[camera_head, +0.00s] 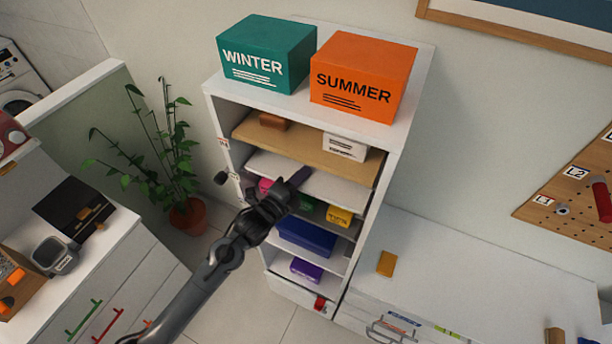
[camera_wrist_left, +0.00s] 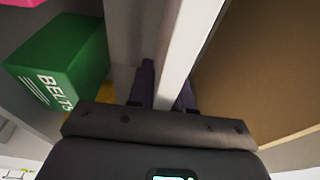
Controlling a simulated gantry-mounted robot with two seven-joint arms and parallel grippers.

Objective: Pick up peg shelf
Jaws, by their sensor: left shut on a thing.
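The peg shelf appears to be the white board (camera_head: 335,186) below the wooden shelf (camera_head: 310,148) in the open wardrobe. My left gripper (camera_head: 297,179) is at the front edge of this white board. In the left wrist view, the board (camera_wrist_left: 187,40) runs between the two dark fingers of my left gripper (camera_wrist_left: 167,88), which is shut on it. The board looks bare and level. The fingertips are partly hidden behind the gripper body in the left wrist view. My right gripper does not show.
Teal WINTER (camera_head: 262,55) and orange SUMMER (camera_head: 362,75) boxes stand on top. A white box (camera_head: 345,147) sits on the wooden shelf. Below the board are a yellow box (camera_head: 339,216), a blue box (camera_head: 305,238) and a green BELTS box (camera_wrist_left: 60,65). A potted plant (camera_head: 187,215) stands left.

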